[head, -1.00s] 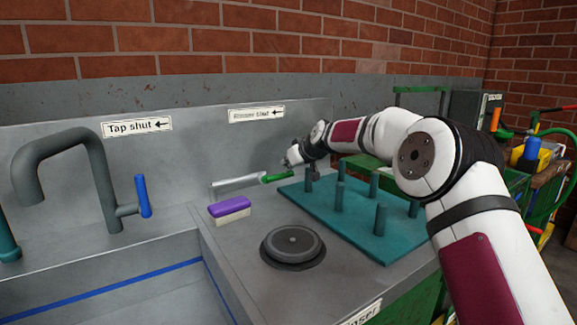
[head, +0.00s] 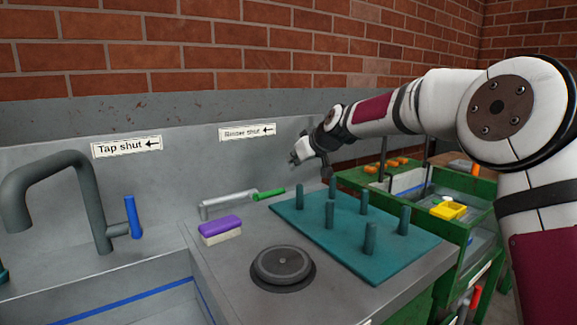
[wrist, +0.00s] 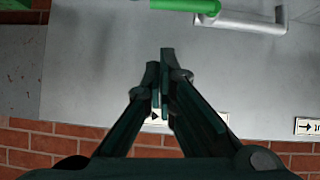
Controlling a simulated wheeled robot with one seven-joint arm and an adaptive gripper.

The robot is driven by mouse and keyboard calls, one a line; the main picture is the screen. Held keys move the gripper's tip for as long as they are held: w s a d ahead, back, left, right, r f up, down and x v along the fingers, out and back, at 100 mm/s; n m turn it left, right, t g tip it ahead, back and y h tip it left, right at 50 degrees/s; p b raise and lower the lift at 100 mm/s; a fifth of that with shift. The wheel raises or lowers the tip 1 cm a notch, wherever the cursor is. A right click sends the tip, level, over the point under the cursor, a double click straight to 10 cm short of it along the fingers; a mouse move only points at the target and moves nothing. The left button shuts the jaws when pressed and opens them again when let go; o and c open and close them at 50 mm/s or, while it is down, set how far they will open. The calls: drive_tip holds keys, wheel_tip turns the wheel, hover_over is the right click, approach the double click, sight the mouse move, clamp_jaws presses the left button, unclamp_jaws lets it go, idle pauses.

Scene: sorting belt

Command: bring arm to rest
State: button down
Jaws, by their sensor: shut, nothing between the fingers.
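My arm (head: 432,98) reaches in from the right and bends down toward the metal counter. My gripper (head: 294,160) is above the counter's back part, apart from everything below it. In the wrist view my gripper (wrist: 161,75) shows its two dark fingers together, with nothing between them. The wrist view looks toward the grey back panel and brick wall.
A teal peg board (head: 340,262) with several upright pegs lies below my gripper. Nearby are a green-gripped lever (head: 270,193), a purple brush (head: 220,225), a round grey disc (head: 282,262), a tap (head: 95,200) and a green-framed bench (head: 462,238).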

drive_tip(key=shift+s+d+r, duration=0.1)
drive_tip(key=shift+s+r, duration=0.05)
drive_tip(key=shift+s, duration=0.1)
drive_tip(key=s+d+m+g+h, duration=0.15)
drive_tip(key=s+d, duration=0.25)
drive_tip(key=s, duration=0.8)
drive_tip(key=s+d+m+g+h, duration=0.1)
drive_tip(key=s+d+g+h, duration=0.15)
drive_tip(key=s, duration=0.95)
drive_tip(key=s+d+m+g+h, duration=0.1)
drive_tip(key=s+d, duration=0.4)
drive_tip(key=s, duration=0.6)
drive_tip(key=s+d+f+m+g+h, duration=0.1)
drive_tip(key=s+d+f+m+g, duration=0.2)
drive_tip(key=s, duration=1)
drive_tip(key=s+d+f+m+g, duration=0.1)
drive_tip(key=s+d+f, duration=0.4)
drive_tip(key=s, duration=0.9)
wheel_tip(320, 180, up, 19)
drive_tip(key=a+t+p, duration=0.1)
drive_tip(key=t+p, duration=0.2)
drive_tip(key=p, duration=1.5)
drive_tip(key=shift+a+r+t, duration=0.2)
drive_tip(key=shift+a+t, duration=0.1)
drive_tip(key=shift+a, duration=0.05)
